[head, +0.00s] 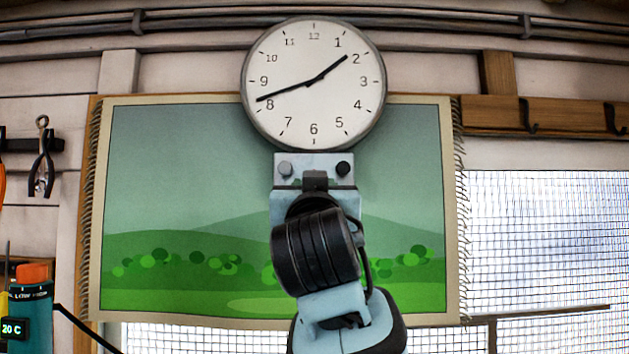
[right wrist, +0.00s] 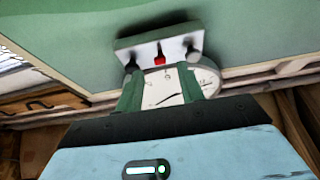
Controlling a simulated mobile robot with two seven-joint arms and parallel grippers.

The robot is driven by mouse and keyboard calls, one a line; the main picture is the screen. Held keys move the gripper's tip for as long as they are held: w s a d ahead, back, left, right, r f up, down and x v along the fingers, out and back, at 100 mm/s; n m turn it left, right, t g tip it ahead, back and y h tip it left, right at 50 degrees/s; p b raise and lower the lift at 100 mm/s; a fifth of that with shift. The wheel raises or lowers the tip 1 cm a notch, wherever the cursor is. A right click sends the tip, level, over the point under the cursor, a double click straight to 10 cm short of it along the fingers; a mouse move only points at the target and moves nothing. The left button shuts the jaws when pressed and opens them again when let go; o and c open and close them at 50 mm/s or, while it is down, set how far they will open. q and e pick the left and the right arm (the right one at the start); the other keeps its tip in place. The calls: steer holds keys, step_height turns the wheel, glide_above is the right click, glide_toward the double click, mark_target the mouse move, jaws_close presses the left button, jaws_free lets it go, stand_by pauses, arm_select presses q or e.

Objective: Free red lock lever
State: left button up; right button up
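The red lock lever (right wrist: 160,60) shows in the right wrist view as a small red tab at the middle of a pale plate (right wrist: 145,44). A black knob (right wrist: 131,66) and a grey knob (right wrist: 193,53) flank it. In the head view the plate (head: 315,159) is just below the clock, and my arm hides the lever. My right gripper (right wrist: 161,72) is open, its two green fingers spread apart. The lever shows between the fingertips; I cannot tell whether they touch it. My left gripper is not in view.
A round wall clock (head: 313,85) is directly above the plate. A fringed landscape hanging (head: 180,170) covers the wall behind. Pliers (head: 42,160) and a device with an orange top (head: 31,275) are at left. Hooks (head: 530,117) and a meshed window (head: 550,240) are at right.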

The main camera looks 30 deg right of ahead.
steer(key=shift+x, duration=2.35)
jaws_close()
